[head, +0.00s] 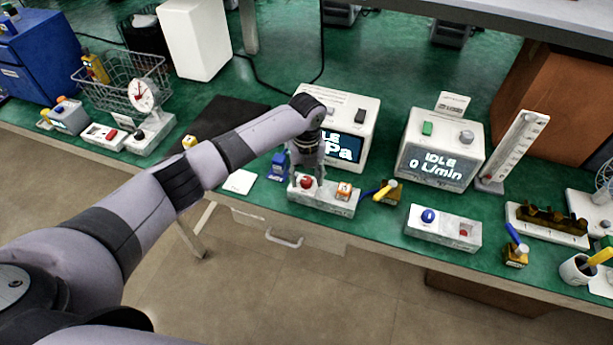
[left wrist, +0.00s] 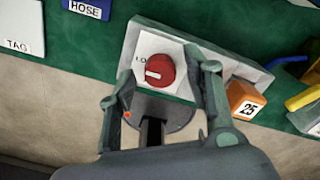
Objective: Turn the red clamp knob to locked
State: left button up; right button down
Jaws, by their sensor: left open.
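The red clamp knob (head: 306,182) sits on the left part of a white block (head: 335,207) at the front edge of the green bench. In the left wrist view the red knob (left wrist: 160,70) is round, with a white pointer mark toward the left, near partly hidden lettering on the white plate. My left gripper (head: 307,180) is above the knob, pointing down. In the left wrist view its fingers (left wrist: 158,92) are open, one on each side of the knob, with visible gaps. Whether the fingertips reach the knob's height is unclear. My right gripper is not in view.
An orange cube marked 25 (left wrist: 244,100) sits on the block right of the knob. A blue block marked HOSE (left wrist: 88,8) and a white tag card (left wrist: 22,26) lie to the left. A yellow-handled valve (head: 388,191) stands close right. Display units (head: 425,128) stand behind.

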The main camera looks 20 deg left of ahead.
aim_at(306, 179)
pick_arm(q)
notch_tip(306, 179, up, 12)
jog(key=shift+f, duration=0.2)
dwell(0.4)
